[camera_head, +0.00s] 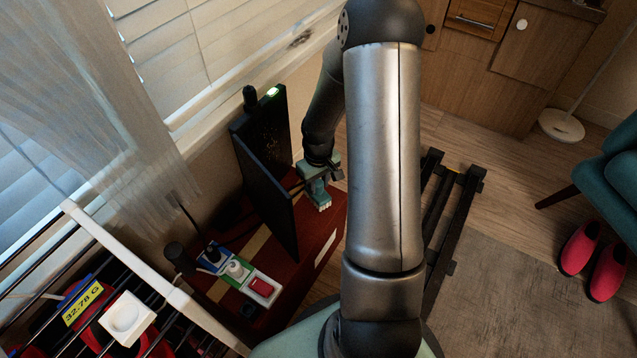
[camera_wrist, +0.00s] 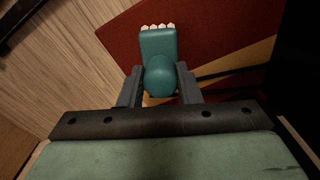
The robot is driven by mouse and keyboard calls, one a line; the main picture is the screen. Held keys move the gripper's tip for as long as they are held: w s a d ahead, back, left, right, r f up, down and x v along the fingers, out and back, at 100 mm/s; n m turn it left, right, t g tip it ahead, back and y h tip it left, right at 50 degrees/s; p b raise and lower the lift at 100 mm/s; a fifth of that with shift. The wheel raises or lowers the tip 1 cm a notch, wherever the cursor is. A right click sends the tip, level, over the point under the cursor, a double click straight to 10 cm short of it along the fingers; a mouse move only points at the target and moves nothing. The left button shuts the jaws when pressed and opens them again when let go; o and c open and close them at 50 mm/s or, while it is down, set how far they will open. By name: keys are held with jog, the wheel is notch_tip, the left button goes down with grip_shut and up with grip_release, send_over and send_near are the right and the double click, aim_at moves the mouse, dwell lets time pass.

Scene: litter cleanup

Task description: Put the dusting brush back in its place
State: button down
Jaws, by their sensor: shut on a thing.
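My gripper (camera_wrist: 160,72) is shut on the dusting brush (camera_wrist: 159,45), a teal block with a rounded end and a row of cream bristle tips. In the wrist view a finger lies on each side of its rounded end, and the bristles point away from me. In the head view my gripper (camera_head: 323,172) is at the far right part of the red surface, with the brush (camera_head: 319,193) hanging below it. I cannot tell if the bristles touch the surface. No marked place for the brush can be made out.
A tall black panel (camera_head: 265,165) stands upright just left of my gripper. The red surface (camera_head: 318,232) holds a power strip (camera_head: 238,268) with plugs and a red switch. A wire rack (camera_head: 130,255) is at the front left. Pink slippers (camera_head: 594,262) lie far right.

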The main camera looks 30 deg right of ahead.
jog(key=shift+f, duration=0.25)
jog(key=c, duration=1.1)
grip_release()
jog(key=shift+r, duration=0.1)
jog(key=shift+o, duration=0.2)
notch_tip(320, 180, up, 12)
jog(key=p, duration=0.5)
jog(key=shift+r, duration=0.2)
jog(key=s+a+r+p, duration=0.4)
jog(key=r+p, duration=0.6)
jog(key=r, duration=0.6)
jog(key=s+a+r+p, duration=0.5)
jog(key=s+r+p, duration=0.4)
jog(key=r, duration=0.7)
jog(key=s+a+r+m+p, duration=0.1)
jog(key=s+a+r+p, duration=0.4)
jog(key=r+p, duration=0.8)
notch_tip(320, 180, up, 3)
jog(key=shift+s+a+f, duration=0.1)
jog(key=shift+s+a, duration=0.05)
jog(key=shift+s, duration=0.75)
